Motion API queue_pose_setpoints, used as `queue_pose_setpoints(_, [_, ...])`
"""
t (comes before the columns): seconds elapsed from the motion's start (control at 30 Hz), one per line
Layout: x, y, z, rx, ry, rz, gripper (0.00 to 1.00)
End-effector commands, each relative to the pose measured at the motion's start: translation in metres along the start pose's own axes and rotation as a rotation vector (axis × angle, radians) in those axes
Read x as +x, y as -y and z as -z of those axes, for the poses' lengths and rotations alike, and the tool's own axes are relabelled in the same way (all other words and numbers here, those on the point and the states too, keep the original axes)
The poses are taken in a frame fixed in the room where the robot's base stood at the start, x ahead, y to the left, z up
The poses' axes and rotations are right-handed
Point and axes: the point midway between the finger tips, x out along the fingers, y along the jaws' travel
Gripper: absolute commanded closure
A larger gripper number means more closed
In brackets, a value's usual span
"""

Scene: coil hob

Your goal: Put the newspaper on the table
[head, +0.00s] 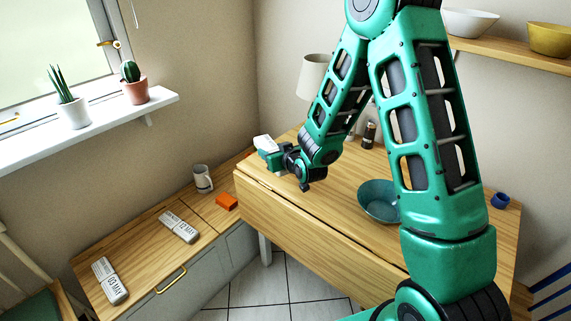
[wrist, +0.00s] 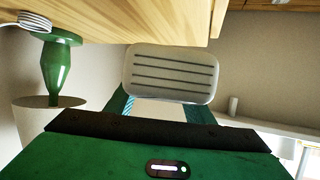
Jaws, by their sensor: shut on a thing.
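My gripper (head: 272,150) is shut on a pale, flat newspaper (head: 264,142), held near the far left corner of the wooden table (head: 310,195). In the wrist view, the newspaper (wrist: 171,74) shows a light, rounded-corner face with dark lines, between my fingers (wrist: 160,108). It seems held off the tabletop; I cannot tell the gap. Two more newspapers lie on the low wooden cabinet: one marked 12 MAY (head: 179,227) and one marked 03 MAY (head: 110,280).
A teal bowl (head: 378,201), dark bottle (head: 369,134) and blue cup (head: 500,200) stand on the table. A lamp (head: 313,76) stands at its back. A mug (head: 203,178) and an orange block (head: 227,201) are on the cabinet. The table's middle has free room.

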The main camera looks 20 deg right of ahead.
Motion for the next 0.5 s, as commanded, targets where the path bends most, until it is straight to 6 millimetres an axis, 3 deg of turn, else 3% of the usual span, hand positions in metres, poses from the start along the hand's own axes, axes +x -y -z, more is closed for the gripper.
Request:
queue_pose_setpoints(0.2, [0.007, -0.033, -0.019, 0.005, 0.003, -0.004, 0.77])
queue_pose_setpoints(0.5, [0.012, -0.045, -0.029, 0.002, 0.001, 0.000, 0.77])
